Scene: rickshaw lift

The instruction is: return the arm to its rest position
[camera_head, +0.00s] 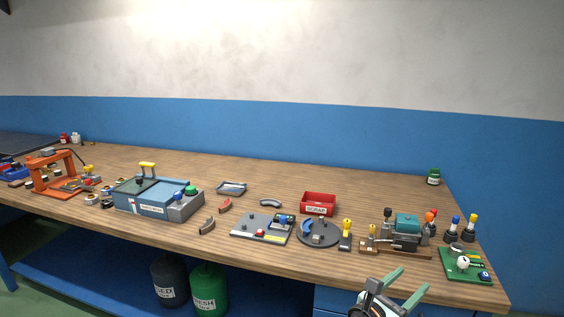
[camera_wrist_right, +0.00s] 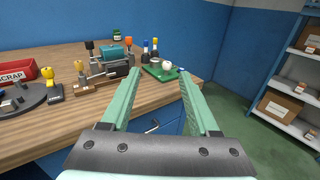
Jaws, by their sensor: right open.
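My right gripper (camera_head: 396,296) is at the bottom right of the head view, in front of the bench's front edge. Its two pale green fingers also show in the right wrist view (camera_wrist_right: 160,84), spread wide apart with nothing between them. It touches nothing that I can see. Beyond the fingers in the wrist view are the bench edge and a green board (camera_wrist_right: 160,73) with a white ball-like part. My left gripper is in neither view.
The wooden bench (camera_head: 330,176) holds a red scrap bin (camera_head: 318,204), a round dark plate (camera_head: 318,235), a teal-topped machine (camera_head: 406,225), a blue-grey tank (camera_head: 140,198) and an orange press (camera_head: 50,173). Shelves with boxes (camera_wrist_right: 283,108) stand at the right. The bench's back strip is mostly clear.

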